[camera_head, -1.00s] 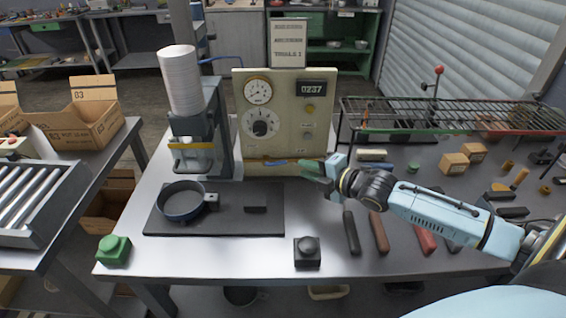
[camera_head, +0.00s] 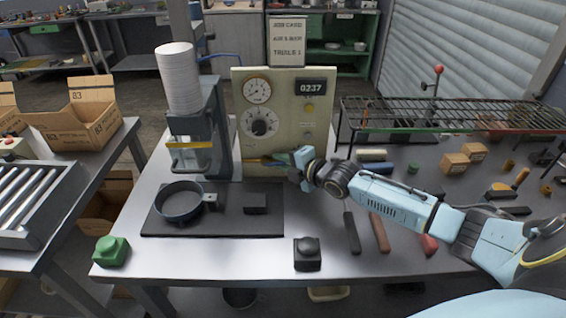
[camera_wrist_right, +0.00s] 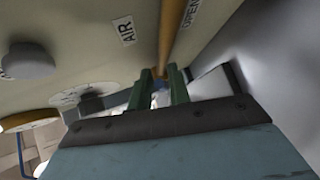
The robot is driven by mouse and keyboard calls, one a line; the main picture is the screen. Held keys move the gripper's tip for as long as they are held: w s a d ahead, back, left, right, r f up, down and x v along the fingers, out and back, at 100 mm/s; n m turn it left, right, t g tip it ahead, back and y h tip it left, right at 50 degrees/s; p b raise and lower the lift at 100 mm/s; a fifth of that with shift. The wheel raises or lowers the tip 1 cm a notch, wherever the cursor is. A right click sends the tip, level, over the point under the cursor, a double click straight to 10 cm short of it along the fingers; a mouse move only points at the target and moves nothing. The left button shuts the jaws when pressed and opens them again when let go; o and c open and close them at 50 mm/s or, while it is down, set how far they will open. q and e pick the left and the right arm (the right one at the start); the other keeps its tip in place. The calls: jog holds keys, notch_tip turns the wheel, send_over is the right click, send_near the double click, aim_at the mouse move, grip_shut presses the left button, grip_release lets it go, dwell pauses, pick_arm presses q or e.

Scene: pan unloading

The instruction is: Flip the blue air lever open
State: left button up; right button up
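The control panel (camera_head: 287,125) stands at the back of the steel table, with a brass pipe along its lower edge. In the right wrist view the brass pipe (camera_wrist_right: 172,42) runs past an AIR label (camera_wrist_right: 125,30) and a partly seen OPEN label (camera_wrist_right: 191,14). A small blue part of the air lever (camera_wrist_right: 159,85) shows between my fingers; the rest is hidden, and I cannot tell its angle. My right gripper (camera_head: 270,160) is at the panel's lower edge by the pipe. Its two green fingers (camera_wrist_right: 161,88) stand apart around the lever. My left gripper is not in view.
A press (camera_head: 200,130) with a white cylinder stands left of the panel. A blue pan (camera_head: 180,216) sits on the black mat (camera_head: 240,226). A wire rack (camera_head: 450,117) spans the right side. Several dark-handled tools lie under my right arm.

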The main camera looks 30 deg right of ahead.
grip_shut()
jog(key=f+m+t+b, duration=0.1)
jog(key=b, duration=0.2)
jog(key=shift+f+y, duration=0.15)
jog(key=shift+y, duration=0.15)
jog(key=shift+t+b, duration=0.3)
jog(key=shift+b, duration=0.2)
grip_release()
jog(key=shift+s, duration=0.15)
jog(key=p+v, duration=0.2)
jog(key=v, duration=1.1)
jog(key=shift+d, duration=0.2)
